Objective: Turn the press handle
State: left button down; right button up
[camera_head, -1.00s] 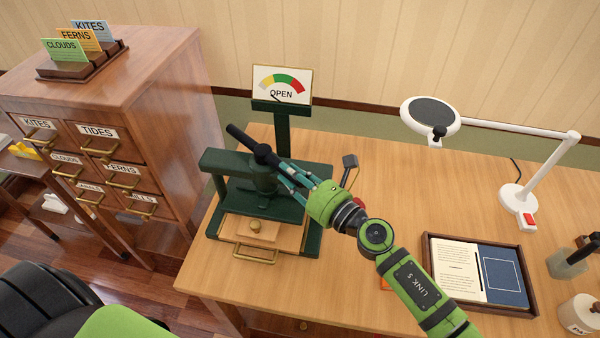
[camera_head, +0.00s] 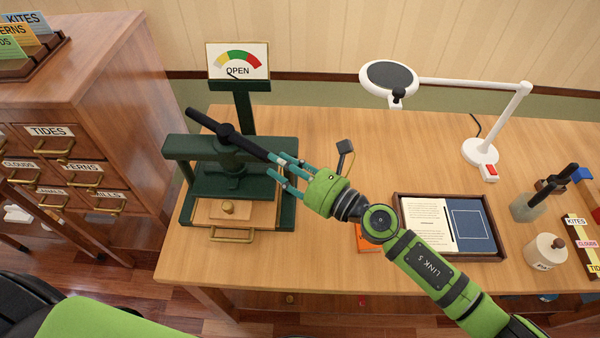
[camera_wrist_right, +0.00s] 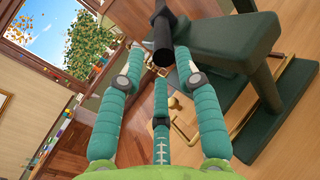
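The dark green press (camera_head: 240,185) stands at the left of the desk. Its black bar handle (camera_head: 205,118) lies across the top, slanting from upper left to lower right. My right gripper (camera_head: 280,171) is at the handle's right end, with its teal fingers pointing left. In the right wrist view, the black bar end (camera_wrist_right: 163,42) shows between the spread fingertips, with a gap on the left side; contact on the right side cannot be told. The gauge sign (camera_head: 238,62) behind the press reads OPEN. My left gripper is not in view.
A wooden drawer with a brass pull (camera_head: 231,234) sits at the press base. A small black-topped lever (camera_head: 344,150) stands behind my right gripper. A book tray (camera_head: 505,255), a white magnifier lamp (camera_head: 480,152) and a jar (camera_head: 545,252) are to the right. A card cabinet (camera_head: 120,100) stands left.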

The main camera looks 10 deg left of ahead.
jog(key=v, duration=0.5)
dwell(1.1)
